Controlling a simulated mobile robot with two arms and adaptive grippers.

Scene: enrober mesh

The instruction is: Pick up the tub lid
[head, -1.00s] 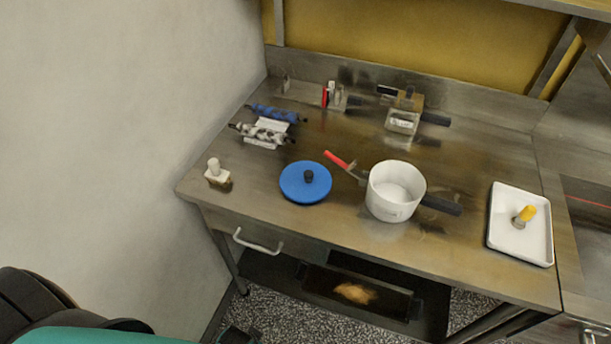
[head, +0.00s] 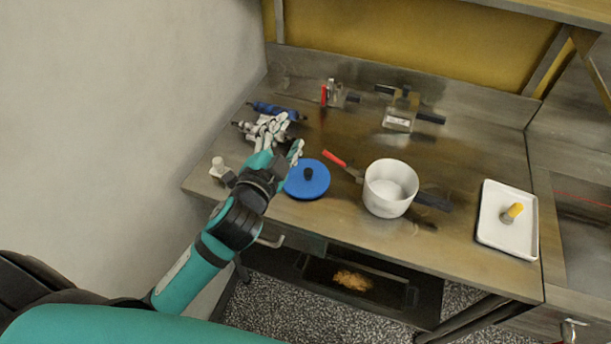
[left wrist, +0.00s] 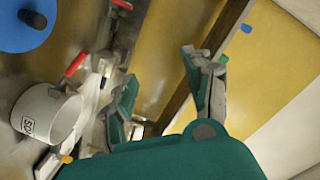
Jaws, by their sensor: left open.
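The tub lid (head: 314,187) is a flat blue disc with a black knob (head: 308,174). It lies on the steel table, left of the white tub (head: 388,199). In the left wrist view the lid (left wrist: 22,36) is at the top left, partly cut off by the frame. My left gripper (head: 287,139) is open and empty, just behind and left of the lid, with one finger close to the lid's rear left edge. In the left wrist view its fingers (left wrist: 163,95) spread apart with no object between them. My right gripper is not in view.
A red-handled tool (head: 336,158) lies between lid and tub. A white-capped bottle (head: 218,166) stands near the left table edge. Rollers (head: 268,110) lie behind the gripper. A white tray (head: 491,232) is at right. The table right of the glass container (head: 398,121) is fairly clear.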

